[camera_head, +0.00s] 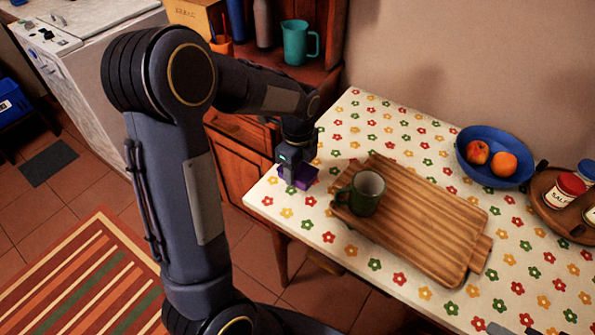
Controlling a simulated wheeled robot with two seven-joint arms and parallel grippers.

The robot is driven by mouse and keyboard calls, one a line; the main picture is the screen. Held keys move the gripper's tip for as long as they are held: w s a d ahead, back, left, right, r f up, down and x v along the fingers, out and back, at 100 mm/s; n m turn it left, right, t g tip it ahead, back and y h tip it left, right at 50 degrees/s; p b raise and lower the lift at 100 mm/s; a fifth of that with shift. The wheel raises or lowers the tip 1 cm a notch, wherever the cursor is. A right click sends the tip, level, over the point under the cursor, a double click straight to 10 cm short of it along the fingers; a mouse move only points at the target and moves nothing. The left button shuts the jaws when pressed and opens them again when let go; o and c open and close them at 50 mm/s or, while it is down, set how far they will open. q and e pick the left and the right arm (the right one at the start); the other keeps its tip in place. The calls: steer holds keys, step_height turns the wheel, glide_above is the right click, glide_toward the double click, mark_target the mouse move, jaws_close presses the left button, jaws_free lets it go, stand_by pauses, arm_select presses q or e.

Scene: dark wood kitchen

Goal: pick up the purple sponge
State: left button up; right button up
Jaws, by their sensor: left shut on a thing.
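The purple sponge (301,180) is at the left end of the table with the flowered cloth. My left gripper (296,172) comes down on it from above and is shut on it. The gripper hides part of the sponge. I cannot tell whether the sponge touches the cloth or is slightly raised.
A wooden board (430,231) with a dark green mug (362,195) lies just right of the sponge. A blue bowl (509,176) of fruit and a round tray (546,184) with jars stand farther right. A wooden cabinet (240,165) stands behind the table's left end.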

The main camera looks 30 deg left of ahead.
mark_target(298, 180)
arm_select(q)
steer(key=s+r, duration=0.1)
steer(key=s+d+r, duration=0.1)
steer(key=r, duration=0.1)
steer(key=s+d+r, duration=0.1)
steer(key=shift+r, duration=0.35)
steer(key=s+d+r, duration=0.3)
steer(key=s+d, duration=0.1)
steer(key=s, duration=0.3)
steer(key=shift+s+d+r, duration=0.3)
steer(key=shift+s, duration=0.1)
